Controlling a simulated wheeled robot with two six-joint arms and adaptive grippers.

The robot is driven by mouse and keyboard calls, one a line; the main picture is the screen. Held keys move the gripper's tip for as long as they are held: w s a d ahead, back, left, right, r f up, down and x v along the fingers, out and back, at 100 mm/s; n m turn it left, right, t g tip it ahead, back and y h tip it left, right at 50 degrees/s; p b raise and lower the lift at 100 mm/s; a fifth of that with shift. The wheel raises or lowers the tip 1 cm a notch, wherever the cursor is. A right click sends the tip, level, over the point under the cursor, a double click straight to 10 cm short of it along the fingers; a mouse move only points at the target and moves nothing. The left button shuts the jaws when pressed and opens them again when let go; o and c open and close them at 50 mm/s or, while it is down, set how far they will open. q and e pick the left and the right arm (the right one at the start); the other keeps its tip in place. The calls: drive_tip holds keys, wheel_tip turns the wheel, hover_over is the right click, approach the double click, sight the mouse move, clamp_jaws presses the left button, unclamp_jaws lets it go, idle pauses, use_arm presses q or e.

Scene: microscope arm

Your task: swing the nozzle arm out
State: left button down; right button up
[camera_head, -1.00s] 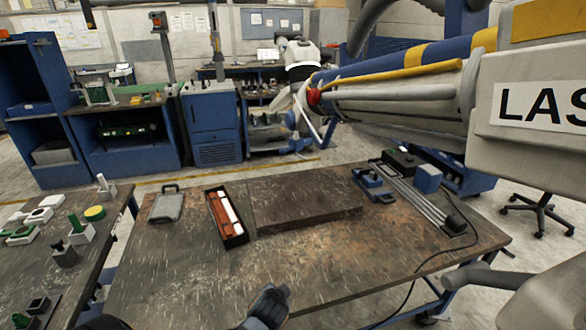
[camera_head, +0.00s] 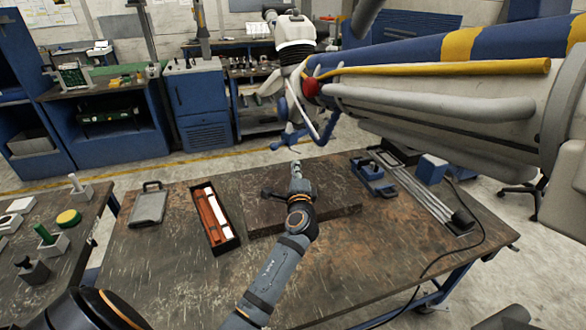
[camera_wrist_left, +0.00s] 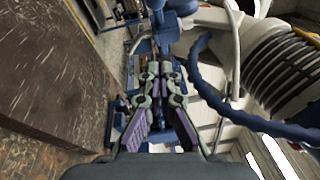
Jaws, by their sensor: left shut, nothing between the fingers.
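The nozzle arm (camera_head: 450,68) is a long boom with blue and yellow upper pipe, yellow rod and grey hoses, coming in from the upper right. Its white head (camera_head: 296,48) with a red joint hangs beyond the table's far edge, with blue tubing below it. My left gripper (camera_head: 295,168) is over the table, below and in front of that head, apart from it. In the left wrist view the gripper (camera_wrist_left: 158,75) has its fingers together and empty. Blue tubing (camera_wrist_left: 225,105) and white ribbed parts show beside it there. My right gripper is not in view.
The worn table (camera_head: 165,275) holds a grey case (camera_head: 149,205), an open box (camera_head: 228,240) with red and white pieces, a dark slab (camera_head: 338,197) under my arm, and blue fixtures (camera_head: 373,178) at the right. A second bench stands left. The table's front left is clear.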

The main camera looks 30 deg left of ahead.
sight(284, 143)
use_arm(q)
drive_tip(key=w+a, duration=0.1)
drive_tip(key=a, duration=0.1)
drive_tip(key=w+a, duration=0.2)
drive_tip(key=w+a+r+p, duration=0.1)
drive_tip(key=a, duration=0.1)
drive_tip(key=shift+w+a, duration=0.2)
drive_tip(key=shift+a, duration=0.2)
drive_tip(key=shift+s+a+f, duration=0.1)
drive_tip(key=shift+a+f, duration=0.1)
drive_tip(key=shift+a, duration=0.25)
